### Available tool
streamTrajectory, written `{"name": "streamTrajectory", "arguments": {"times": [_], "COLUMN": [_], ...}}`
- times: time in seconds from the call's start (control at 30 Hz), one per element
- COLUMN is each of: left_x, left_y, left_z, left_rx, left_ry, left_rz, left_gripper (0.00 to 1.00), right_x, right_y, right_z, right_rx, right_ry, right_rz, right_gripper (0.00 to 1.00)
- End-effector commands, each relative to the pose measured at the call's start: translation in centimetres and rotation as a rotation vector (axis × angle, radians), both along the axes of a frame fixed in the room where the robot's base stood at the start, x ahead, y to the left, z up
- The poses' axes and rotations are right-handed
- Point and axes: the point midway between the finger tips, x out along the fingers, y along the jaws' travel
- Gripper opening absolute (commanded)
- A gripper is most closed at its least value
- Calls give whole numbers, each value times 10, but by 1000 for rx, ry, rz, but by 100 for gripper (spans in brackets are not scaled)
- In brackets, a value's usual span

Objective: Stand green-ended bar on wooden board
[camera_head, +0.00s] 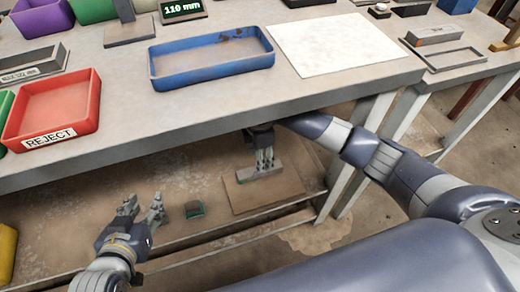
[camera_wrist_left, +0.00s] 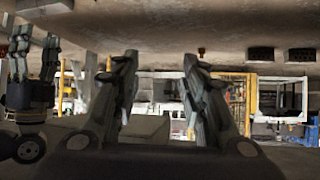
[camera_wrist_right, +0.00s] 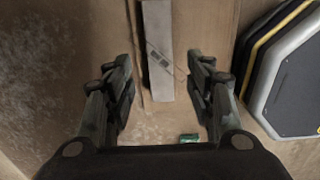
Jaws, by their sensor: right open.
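A grey bar (camera_head: 259,173) lies flat on the wooden board (camera_head: 280,193) on the lower shelf. A trace of green shows at its left end in the head view.
A small dark block with green (camera_head: 194,209) lies on the shelf between my left gripper and the board. The tabletop (camera_head: 200,110) overhangs the shelf. It carries a red REJECT tray (camera_head: 55,105), a blue tray (camera_head: 205,65) and a white sheet (camera_head: 335,45).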

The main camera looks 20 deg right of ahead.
Motion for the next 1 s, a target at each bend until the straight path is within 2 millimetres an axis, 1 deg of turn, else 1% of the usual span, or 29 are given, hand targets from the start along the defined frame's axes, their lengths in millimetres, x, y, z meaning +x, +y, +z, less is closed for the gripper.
{"name": "streamTrajectory", "arguments": {"times": [0.03, 0.2, 0.27, 0.33, 0.37, 0.47, 0.5, 0.57, 0.6, 0.63, 0.73, 0.8, 0.87, 0.93, 1.0], "left_x": [-5, -18, -20, -22, -22, -22, -22, -22, -22, -22, -22, -22, -22, -22, -22], "left_y": [2, 7, 8, 9, 9, 9, 9, 9, 9, 9, 9, 9, 9, 9, 9], "left_z": [-3, -16, -19, -20, -21, -21, -21, -21, -21, -21, -21, -21, -21, -21, -21], "left_rx": [8, 26, 29, 31, 31, 32, 31, 32, 31, 31, 32, 32, 32, 32, 32], "left_ry": [33, 114, 129, 137, 139, 141, 140, 140, 140, 140, 139, 139, 139, 139, 139], "left_rz": [2, 8, 10, 10, 10, 11, 10, 11, 10, 10, 11, 11, 11, 11, 11], "left_gripper": [40, 40, 40, 40, 40, 40, 40, 40, 40, 40, 40, 40, 40, 40, 40], "right_x": [0, 0, -1, -5, -8, -25, -32, -45, -53, -58, -74, -83, -91, -98, -107], "right_y": [0, 0, 1, 8, 13, 39, 52, 71, 82, 89, 103, 104, 100, 88, 69], "right_z": [6, 14, 14, 11, 9, -2, -6, -10, -9, -8, -1, 6, 14, 25, 35], "right_rx": [0, 0, 3, 18, 31, 103, 145, 215, 265, 302, 416, 488, 543, 600, 642], "right_ry": [-1, -1, -1, -7, -13, -47, -67, -100, -125, -144, -200, -240, -275, -320, -368], "right_rz": [0, 0, -1, -8, -14, -60, -92, -155, -208, -249, -405, -527, -638, -773, -908], "right_gripper": [50, 50, 50, 50, 50, 50, 50, 50, 50, 50, 50, 50, 50, 50, 50]}}
